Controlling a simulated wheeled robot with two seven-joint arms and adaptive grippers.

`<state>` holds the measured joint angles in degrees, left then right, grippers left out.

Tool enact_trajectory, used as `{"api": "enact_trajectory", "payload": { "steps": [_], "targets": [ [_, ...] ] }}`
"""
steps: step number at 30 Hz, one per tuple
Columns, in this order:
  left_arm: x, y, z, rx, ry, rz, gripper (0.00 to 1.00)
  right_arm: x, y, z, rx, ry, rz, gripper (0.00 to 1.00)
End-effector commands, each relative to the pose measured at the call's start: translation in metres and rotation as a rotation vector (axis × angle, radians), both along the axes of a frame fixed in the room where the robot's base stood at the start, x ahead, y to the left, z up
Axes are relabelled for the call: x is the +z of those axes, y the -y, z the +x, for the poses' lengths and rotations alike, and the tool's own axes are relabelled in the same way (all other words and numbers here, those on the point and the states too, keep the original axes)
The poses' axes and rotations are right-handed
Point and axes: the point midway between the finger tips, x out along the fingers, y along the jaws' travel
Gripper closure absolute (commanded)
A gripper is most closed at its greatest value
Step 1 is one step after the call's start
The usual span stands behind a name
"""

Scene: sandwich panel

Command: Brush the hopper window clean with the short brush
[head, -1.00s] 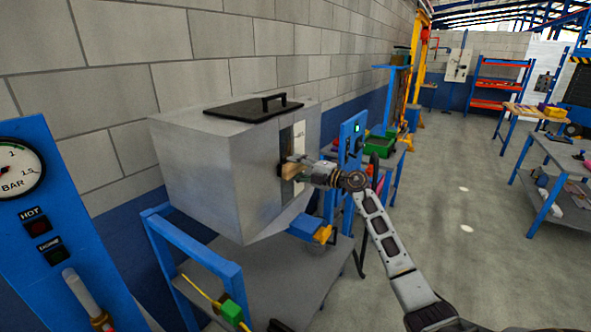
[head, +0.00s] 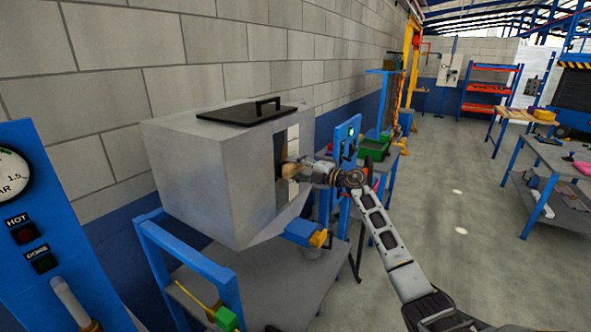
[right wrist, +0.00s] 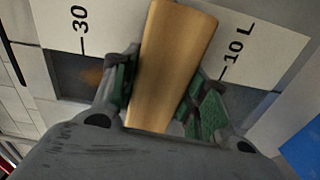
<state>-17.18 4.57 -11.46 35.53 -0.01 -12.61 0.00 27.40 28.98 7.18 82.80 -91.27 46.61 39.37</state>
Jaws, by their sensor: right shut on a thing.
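The hopper (head: 205,175) is a big grey box with a sloped underside. Its window (head: 281,150) is a dark strip beside a pale scale plate (head: 293,140) on the right-hand face. My right gripper (head: 294,171) is shut on the wooden handle of the short brush (head: 287,172), up against this face. In the right wrist view the handle (right wrist: 172,65) lies between the green finger pads. The dark window strip (right wrist: 75,88) shows a brownish smear left of the fingers, near the "30" mark. The bristles are hidden, so contact with the window cannot be told. My left gripper is out of view.
A black lid (head: 245,112) with a handle lies on the hopper. A blue gauge panel (head: 50,240) stands at near left. A blue and yellow fitting (head: 306,234) sits below the hopper, above a grey table (head: 275,285). The floor at right is open.

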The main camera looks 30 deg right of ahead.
Motion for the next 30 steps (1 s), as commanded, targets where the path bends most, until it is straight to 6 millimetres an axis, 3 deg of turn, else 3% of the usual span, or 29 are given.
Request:
{"api": "enact_trajectory", "payload": {
  "steps": [14,30],
  "targets": [
    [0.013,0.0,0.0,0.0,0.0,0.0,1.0,0.019,-0.002,0.002,0.001,0.0,0.0,0.75],
    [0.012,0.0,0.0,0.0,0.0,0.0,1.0,0.02,-0.006,0.0,0.001,0.002,0.0,0.75]
  ]
}}
